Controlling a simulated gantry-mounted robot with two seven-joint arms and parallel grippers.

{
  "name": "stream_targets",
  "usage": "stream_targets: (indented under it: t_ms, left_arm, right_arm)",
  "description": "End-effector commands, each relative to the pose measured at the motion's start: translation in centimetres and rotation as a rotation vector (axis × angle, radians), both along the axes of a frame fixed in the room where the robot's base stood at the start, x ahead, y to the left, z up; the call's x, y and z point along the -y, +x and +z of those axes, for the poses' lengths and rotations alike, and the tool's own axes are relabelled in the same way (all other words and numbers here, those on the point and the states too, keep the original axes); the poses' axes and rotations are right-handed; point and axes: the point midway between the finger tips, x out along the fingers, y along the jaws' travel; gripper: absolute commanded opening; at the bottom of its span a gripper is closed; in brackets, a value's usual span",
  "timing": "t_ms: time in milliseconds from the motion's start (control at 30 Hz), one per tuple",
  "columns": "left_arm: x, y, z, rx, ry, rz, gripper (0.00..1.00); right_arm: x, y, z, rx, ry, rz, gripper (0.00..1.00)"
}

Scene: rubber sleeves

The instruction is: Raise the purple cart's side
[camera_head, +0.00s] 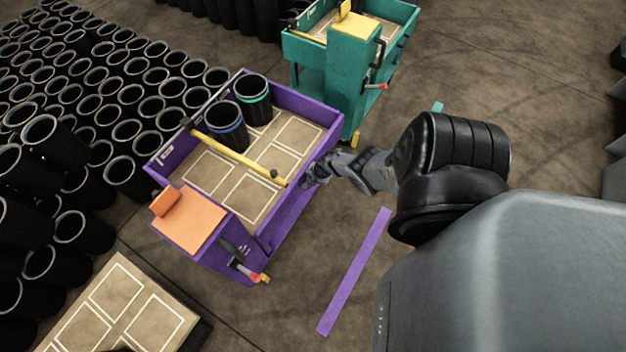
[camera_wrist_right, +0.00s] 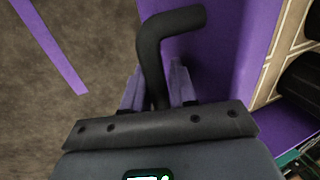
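The purple cart (camera_head: 190,257) stands left of centre in the head view. Its long side panel (camera_head: 290,207) faces my right arm and appears to hang below the tray floor's edge; it also shows in the wrist view (camera_wrist_right: 222,75). A bent black handle (camera_wrist_right: 150,55) is at this panel. My right gripper (camera_head: 312,172) is at the panel, and in the right wrist view its fingers (camera_wrist_right: 158,85) stand on either side of the handle's lower part. They look apart, with small gaps beside the handle; firm contact is not clear. My left gripper is out of view.
Two black sleeves (camera_head: 227,127) and a yellow bar (camera_head: 235,155) are on the cart. A teal cart (camera_head: 352,85) stands behind it. Many black sleeves (camera_head: 125,130) crowd the left. A purple strip (camera_head: 355,270) lies on the open floor at right.

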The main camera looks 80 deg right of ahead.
Motion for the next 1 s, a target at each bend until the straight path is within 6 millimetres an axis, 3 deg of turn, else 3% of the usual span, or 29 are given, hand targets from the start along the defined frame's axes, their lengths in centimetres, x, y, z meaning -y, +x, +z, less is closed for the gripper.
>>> stream_targets:
  t_ms: [700, 1000]
  left_arm:
    - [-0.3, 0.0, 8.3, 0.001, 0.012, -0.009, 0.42]
    - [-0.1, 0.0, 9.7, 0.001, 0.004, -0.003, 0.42]
  right_arm:
    - [-1.0, -2.4, 8.4, 0.0, -0.001, 0.0, 0.27]
    - [-1.2, -3.0, 10.1, 0.001, 0.0, 0.0, 0.27]
